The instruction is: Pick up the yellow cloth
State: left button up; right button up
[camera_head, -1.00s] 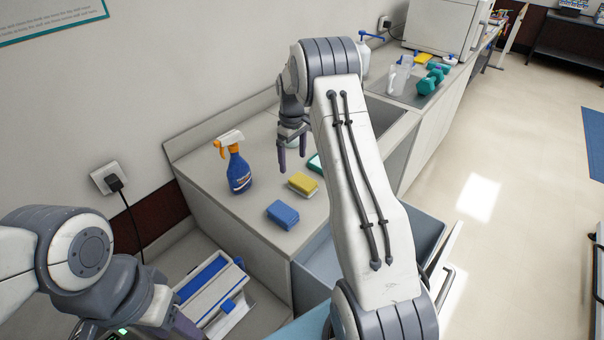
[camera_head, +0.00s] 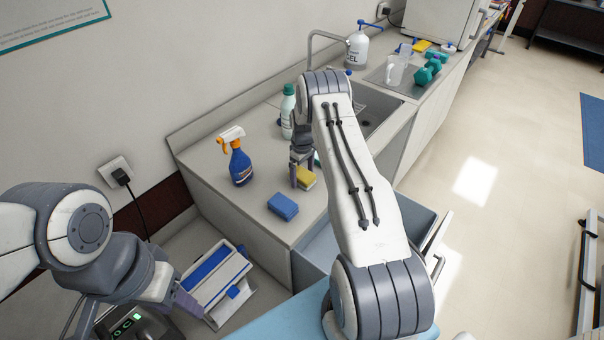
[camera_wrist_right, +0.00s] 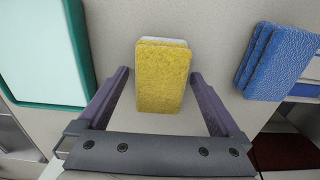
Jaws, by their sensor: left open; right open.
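The yellow cloth (camera_head: 305,178) lies on the counter as a small folded block with a pale layer. In the right wrist view the yellow cloth (camera_wrist_right: 162,78) sits between the spread fingers of my right gripper (camera_wrist_right: 160,88), with a gap on each side. My right gripper (camera_head: 302,172) is open and low over the counter at the yellow cloth; the arm hides part of this area in the head view. My left gripper is at the lower left, by the white and blue tray, with its fingertips (camera_head: 190,308) partly in view.
A blue cloth (camera_head: 283,207) lies beside the yellow one. A blue spray bottle (camera_head: 240,165) and a green-and-white bottle (camera_head: 288,112) stand behind. A teal-rimmed white item (camera_wrist_right: 40,55) is on the other side. A sink (camera_head: 378,112) and open drawer (camera_head: 420,226) are to the right.

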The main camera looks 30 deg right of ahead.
aim_at(303, 172)
jog(key=shift+f, duration=0.15)
jog(key=c, duration=1.4)
jog(key=shift+r, duration=0.2)
jog(key=shift+r+b, duration=0.2)
jog(key=shift+b, duration=0.15)
jog(key=r+b, duration=0.2)
jog(key=r, duration=0.1)
jog(key=shift+d+r, duration=0.15)
jog(key=shift+d, duration=0.05)
jog(key=s+d+r+b, duration=0.1)
jog(key=d+r, duration=0.1)
jog(key=d, duration=0.1)
jog(key=s+d+r+b, duration=0.2)
jog(key=d, duration=0.1)
jog(key=s+d+r+b, duration=0.1)
jog(key=s+d+r, duration=0.1)
jog(key=d+r, duration=0.1)
jog(key=shift+s+d+b, duration=0.25)
jog(key=shift+d+b, duration=0.15)
jog(key=shift+d, duration=0.1)
